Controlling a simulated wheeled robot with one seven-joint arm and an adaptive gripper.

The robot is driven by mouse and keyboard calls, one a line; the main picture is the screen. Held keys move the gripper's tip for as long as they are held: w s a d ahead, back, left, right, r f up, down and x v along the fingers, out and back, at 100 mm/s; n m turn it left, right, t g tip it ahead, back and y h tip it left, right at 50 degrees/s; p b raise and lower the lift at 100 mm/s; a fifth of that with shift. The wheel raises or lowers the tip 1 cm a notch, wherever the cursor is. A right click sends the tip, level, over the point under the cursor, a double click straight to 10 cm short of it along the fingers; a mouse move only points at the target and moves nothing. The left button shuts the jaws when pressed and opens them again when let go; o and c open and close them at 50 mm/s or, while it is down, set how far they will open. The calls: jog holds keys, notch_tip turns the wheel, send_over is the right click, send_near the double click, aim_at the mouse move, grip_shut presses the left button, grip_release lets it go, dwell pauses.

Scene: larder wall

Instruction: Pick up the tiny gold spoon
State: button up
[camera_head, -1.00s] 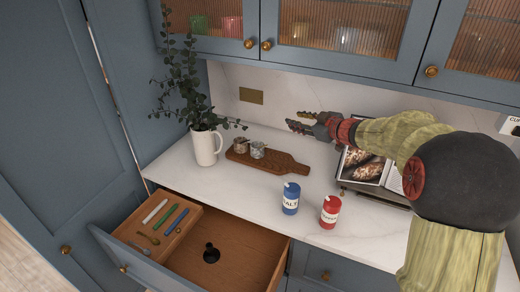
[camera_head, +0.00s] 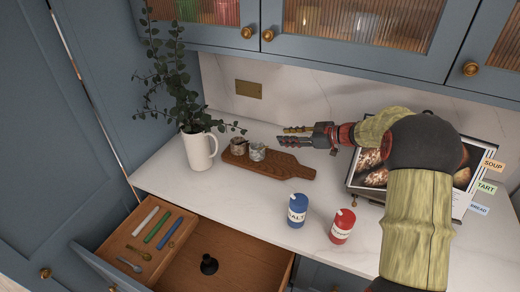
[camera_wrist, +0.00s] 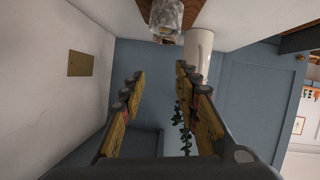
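The tiny gold spoon (camera_head: 138,252) appears as a small dull-gold piece in the wooden tray (camera_head: 118,238) at the left of the open drawer, beside a grey spoon (camera_head: 129,265). Its exact outline is too small to make out. My gripper (camera_head: 281,136) is above the counter near the back wall, right of the jars and well up and right of the drawer. In the wrist view, its two fingers (camera_wrist: 160,76) are apart with nothing held between them. The spoon does not show in the wrist view.
White, green and blue sticks share the tray. The drawer (camera_head: 235,268) stands open with a dark object (camera_head: 208,264) inside. A plant pitcher (camera_head: 199,150), wooden board with jars (camera_head: 296,172), blue salt tin (camera_head: 297,212) and red tin (camera_head: 342,227) stand on the counter.

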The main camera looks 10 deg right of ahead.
aim_at(270, 161)
jog(key=f, duration=0.2)
jog(key=w+a+f+b, duration=0.1)
jog(key=f, duration=0.1)
jog(key=f+b, duration=0.1)
jog(key=f, duration=0.1)
jog(key=shift+w+a+f, duration=0.25)
jog(key=shift+a+f, duration=0.1)
jog(key=shift+f, duration=0.05)
jog(key=shift+b+x, duration=1.1)
jog(key=shift+x, duration=1.55)
jog(key=shift+r, duration=0.1)
jog(key=c, duration=0.8)
grip_shut()
